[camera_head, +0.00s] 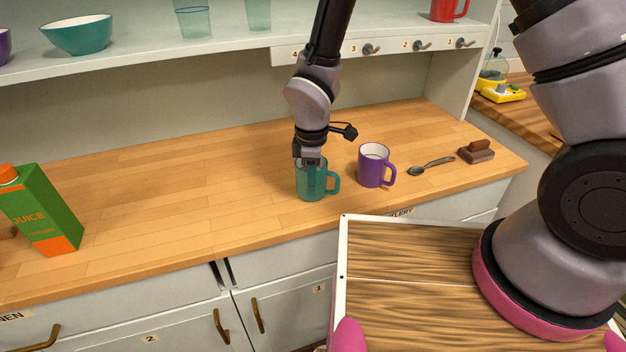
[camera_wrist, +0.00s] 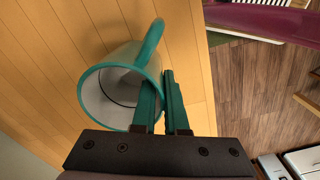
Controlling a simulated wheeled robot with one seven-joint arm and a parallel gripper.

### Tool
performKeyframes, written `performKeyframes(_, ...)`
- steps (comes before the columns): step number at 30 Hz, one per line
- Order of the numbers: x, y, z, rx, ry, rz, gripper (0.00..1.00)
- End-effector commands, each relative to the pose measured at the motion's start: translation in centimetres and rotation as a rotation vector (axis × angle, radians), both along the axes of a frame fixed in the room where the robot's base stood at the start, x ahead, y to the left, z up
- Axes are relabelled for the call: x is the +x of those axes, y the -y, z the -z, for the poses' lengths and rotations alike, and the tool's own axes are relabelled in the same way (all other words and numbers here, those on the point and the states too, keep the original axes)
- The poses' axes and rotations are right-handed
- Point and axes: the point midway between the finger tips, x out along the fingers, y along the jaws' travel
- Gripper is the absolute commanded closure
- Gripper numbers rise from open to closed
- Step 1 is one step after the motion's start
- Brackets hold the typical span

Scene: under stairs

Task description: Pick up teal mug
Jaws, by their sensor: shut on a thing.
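The teal mug (camera_head: 306,188) is upright on the wooden counter near its front edge, its handle to the right. My gripper (camera_head: 311,163) points down at its rim from above. In the wrist view, the mug (camera_wrist: 93,88) shows its pale, empty inside, and the jaws of my gripper (camera_wrist: 164,100) are shut on its wall. One finger appears to be inside the rim and the other outside. I see no clear gap under the mug.
A purple mug (camera_head: 371,168) stands close on the right, with a spoon (camera_head: 431,166) and a brown block-like item (camera_head: 476,152) beyond. A juice carton (camera_head: 40,212) is far left. A shelf (camera_head: 130,47) with a teal bowl (camera_head: 78,35) hangs behind. The counter's left middle is clear.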

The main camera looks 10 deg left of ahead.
Motion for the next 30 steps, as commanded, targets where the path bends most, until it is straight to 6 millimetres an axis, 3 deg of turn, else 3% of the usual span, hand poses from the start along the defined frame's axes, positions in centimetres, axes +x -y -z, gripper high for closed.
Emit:
performKeyframes(19,-0.1,0.2,-0.3,-0.005,-0.004,0.003,1.0)
performKeyframes(30,0.1,0.0,-7.2,0.002,0.002,0.003,1.0)
